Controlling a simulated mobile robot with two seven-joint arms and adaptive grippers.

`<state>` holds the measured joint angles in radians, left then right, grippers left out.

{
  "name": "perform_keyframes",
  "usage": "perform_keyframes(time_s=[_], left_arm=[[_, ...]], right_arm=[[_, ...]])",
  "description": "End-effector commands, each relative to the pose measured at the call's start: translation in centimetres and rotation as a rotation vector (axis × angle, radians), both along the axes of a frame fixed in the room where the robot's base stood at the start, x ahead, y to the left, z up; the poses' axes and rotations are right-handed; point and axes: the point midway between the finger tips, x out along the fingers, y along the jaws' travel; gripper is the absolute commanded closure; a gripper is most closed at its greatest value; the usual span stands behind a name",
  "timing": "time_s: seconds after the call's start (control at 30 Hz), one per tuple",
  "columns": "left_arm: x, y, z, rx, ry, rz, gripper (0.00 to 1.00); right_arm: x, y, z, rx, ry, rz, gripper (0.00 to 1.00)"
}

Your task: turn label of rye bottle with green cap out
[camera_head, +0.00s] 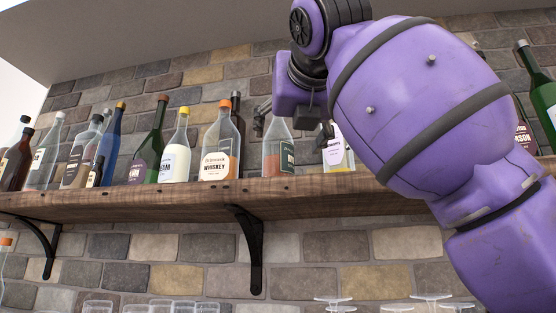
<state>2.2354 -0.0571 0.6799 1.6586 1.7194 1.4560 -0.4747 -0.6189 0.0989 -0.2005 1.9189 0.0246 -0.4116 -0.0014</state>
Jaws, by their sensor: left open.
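No green cap is visible. A clear bottle with reddish-brown liquid (277,150) stands upright on the wooden shelf (150,198), its neck and cap hidden behind my gripper. A dark green label shows only at its right side, turned partly away, and I cannot read it; it may be the rye bottle. My left gripper (292,122) is open at the height of this bottle's neck. I cannot tell whether its fingers touch the glass. My right gripper is not in view.
A whiskey bottle with an orange cap (219,142) stands close on the left, with several more bottles beyond. A bottle with a white and purple label (338,152) is partly hidden on the right. A green bottle (541,90) stands far right. Glasses (170,308) are below.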

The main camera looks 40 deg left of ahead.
Motion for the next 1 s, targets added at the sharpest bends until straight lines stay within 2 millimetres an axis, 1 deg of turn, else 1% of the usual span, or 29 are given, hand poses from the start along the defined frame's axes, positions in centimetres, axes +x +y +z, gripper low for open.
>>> perform_keyframes(time_s=[0.03, 0.2, 0.53, 1.0], left_arm=[[0.5, 0.6, -0.1, -0.002, 0.003, 0.002, 0.27], [1.9, 2.2, -0.1, -0.002, 0.003, 0.002, 0.27], [4.5, 5.2, -0.1, 0.000, 0.003, 0.002, 0.27], [8.0, 9.2, -0.1, -0.001, 0.002, 0.001, 0.27]], right_arm=[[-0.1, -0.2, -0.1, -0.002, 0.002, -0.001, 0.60], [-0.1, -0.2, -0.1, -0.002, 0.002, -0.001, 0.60], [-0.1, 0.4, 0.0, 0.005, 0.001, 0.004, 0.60], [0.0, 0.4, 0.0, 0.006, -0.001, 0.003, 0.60]])
